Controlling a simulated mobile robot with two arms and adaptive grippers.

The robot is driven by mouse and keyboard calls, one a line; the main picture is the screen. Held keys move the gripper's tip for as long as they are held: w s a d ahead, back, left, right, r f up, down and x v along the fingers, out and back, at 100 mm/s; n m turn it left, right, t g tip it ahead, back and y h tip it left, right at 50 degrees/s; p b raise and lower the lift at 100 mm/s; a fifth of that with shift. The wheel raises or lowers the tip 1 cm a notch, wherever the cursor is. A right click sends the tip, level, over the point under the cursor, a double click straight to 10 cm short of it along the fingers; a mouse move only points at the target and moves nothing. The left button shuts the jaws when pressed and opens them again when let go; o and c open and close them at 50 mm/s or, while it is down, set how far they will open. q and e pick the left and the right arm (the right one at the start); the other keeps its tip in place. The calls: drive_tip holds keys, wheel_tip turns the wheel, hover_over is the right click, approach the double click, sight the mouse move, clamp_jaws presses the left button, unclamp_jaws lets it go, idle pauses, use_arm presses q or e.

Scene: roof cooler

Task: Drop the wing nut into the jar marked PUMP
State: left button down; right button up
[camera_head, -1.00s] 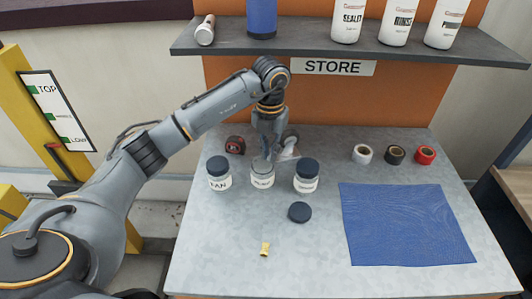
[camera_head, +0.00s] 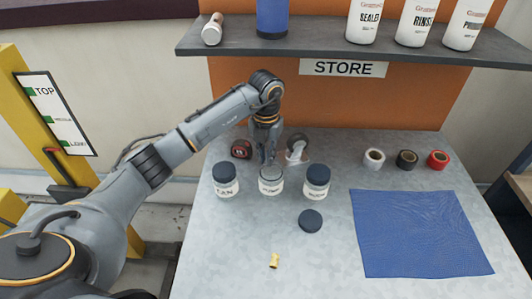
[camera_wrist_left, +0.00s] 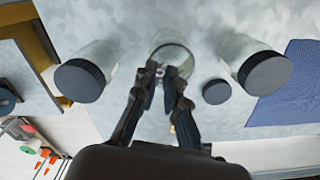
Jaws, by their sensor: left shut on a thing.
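My left gripper (camera_head: 267,155) points down at the mouth of the middle jar (camera_head: 271,186), which has no lid. In the left wrist view its fingertips (camera_wrist_left: 160,76) are close together in front of the open rim of that jar (camera_wrist_left: 173,50). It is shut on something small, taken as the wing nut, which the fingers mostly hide. The middle jar's label is too blurred to read. Dark-lidded jars stand to its left (camera_head: 227,189) and right (camera_head: 316,190). A loose dark lid (camera_head: 311,220) lies on the bench. My right gripper is not in view.
A small yellow piece (camera_head: 274,261) lies near the front of the bench. A blue mat (camera_head: 420,232) covers the right side. A tape measure (camera_head: 241,149), a white-and-grey object (camera_head: 297,148) and tape rolls (camera_head: 407,159) sit behind. A shelf (camera_head: 350,50) holds bottles above.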

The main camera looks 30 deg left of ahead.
use_arm(q)
drive_tip(key=shift+f, duration=0.25)
drive_tip(key=c, duration=1.3)
unclamp_jaws()
wheel_tip(320, 180, up, 12)
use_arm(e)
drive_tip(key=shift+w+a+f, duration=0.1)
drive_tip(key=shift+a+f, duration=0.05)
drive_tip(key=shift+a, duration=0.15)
